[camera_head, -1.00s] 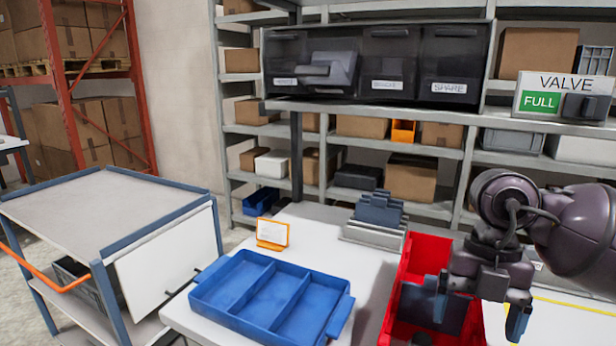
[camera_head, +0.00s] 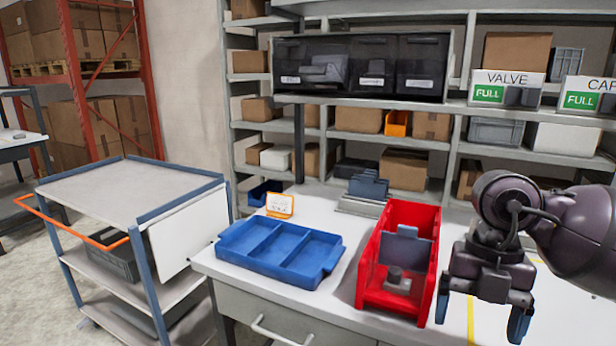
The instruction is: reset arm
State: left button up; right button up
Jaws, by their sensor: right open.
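My right gripper (camera_head: 481,318) hangs at the lower right of the head view, fingers pointing down and apart, with nothing between them. The red bin holds a grey part with a flat plate and a round knob (camera_head: 403,249). A blue tray with three compartments (camera_head: 256,262) lies empty to its left. My left gripper is not in view.
A dark dispenser with several labelled drawers (camera_head: 424,69) hangs on the shelving at the back. VALVE (camera_head: 506,88) and CAP (camera_head: 590,98) boxes marked FULL stand to its right. A grey cart (camera_head: 145,183) stands left of the table. A small orange-framed card (camera_head: 280,205) stands behind the tray.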

jog(key=s+a+f+m+y, duration=0.1)
jog(key=s+a+f+y, duration=0.1)
jog(key=a+y, duration=0.65)
jog(key=s+a+f+m+y, duration=0.15)
jog(key=a+y, duration=0.35)
jog(key=y, duration=0.6)
jog(key=w+d+f+m+t+h, duration=0.1)
jog(key=d+f+m+t+h, duration=0.5)
jog(key=m+t, duration=0.4)
jog(key=w+d+f+m+t+h, duration=0.1)
jog(key=d+f+m+t+h, duration=0.45)
jog(key=m+t, duration=0.55)
jog(key=s+d+f+m+g+h, duration=0.3)
jog(key=s+f, duration=0.4)
jog(key=f, duration=0.3)
jog(key=s+d+f+m+g+h, duration=0.3)
jog(key=s+f+h, duration=0.3)
jog(key=f, duration=0.4)
jog(key=shift+s+d+f+g, duration=0.25)
jog(key=shift+s+g, duration=0.2)
jog(key=shift+g, duration=0.35)
